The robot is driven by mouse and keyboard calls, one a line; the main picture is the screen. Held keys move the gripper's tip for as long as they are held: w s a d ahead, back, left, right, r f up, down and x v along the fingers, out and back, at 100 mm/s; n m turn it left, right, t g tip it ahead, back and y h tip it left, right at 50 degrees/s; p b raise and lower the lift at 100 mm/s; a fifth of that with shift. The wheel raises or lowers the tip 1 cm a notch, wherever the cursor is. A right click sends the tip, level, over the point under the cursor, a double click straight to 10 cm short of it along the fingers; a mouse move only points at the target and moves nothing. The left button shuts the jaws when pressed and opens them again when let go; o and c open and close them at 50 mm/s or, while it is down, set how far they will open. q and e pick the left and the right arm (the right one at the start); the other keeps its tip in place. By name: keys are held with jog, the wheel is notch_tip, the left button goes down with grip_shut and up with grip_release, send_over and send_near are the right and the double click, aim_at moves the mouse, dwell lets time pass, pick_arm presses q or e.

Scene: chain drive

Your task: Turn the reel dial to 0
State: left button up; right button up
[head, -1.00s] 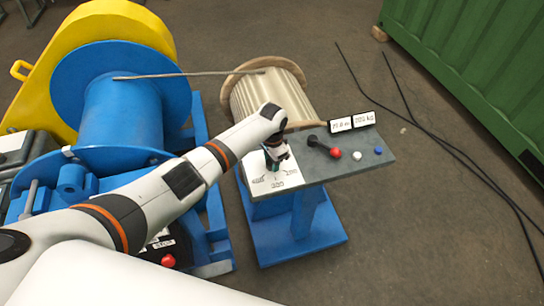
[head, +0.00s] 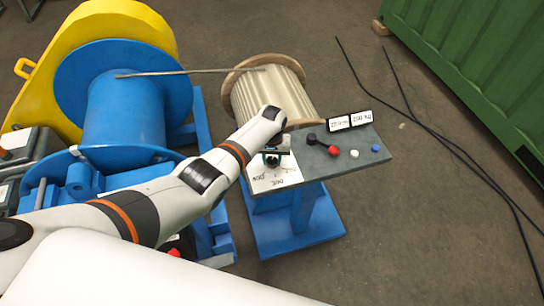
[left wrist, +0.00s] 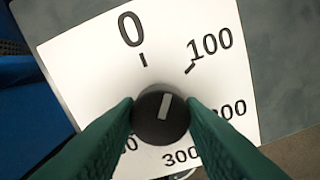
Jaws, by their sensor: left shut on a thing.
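The reel dial (left wrist: 148,127) is a round black knob with a light grey pointer mark. It sits on a white scale plate (left wrist: 90,65) marked 0, 100, 300 and other partly hidden numbers. The pointer mark aims up and slightly right, between the 0 and 100 ticks. My left gripper (left wrist: 161,116) is shut on the knob, its two green fingers on either side. In the head view my left gripper (head: 272,158) is over the plate (head: 278,179) at the left end of the console and hides the knob. My right gripper is not in view.
A blue winch drum (head: 123,110) stands left.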

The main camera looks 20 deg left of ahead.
aim_at(272, 160)
pick_arm(q)
jog(key=n, duration=0.3)
jog(key=shift+r+n+p, duration=0.1)
jog(key=shift+n+p, duration=0.2)
jog(key=shift+w+n, duration=0.1)
jog(key=shift+n, duration=1.6)
jog(key=o, duration=1)
jog(key=shift+r+p, duration=0.45)
notch_tip(272, 160, up, 4)
jog(key=shift+r+p, duration=0.1)
jog(key=shift+p, duration=0.55)
notch_tip(272, 160, up, 7)
jog(key=shift+b, duration=0.35)
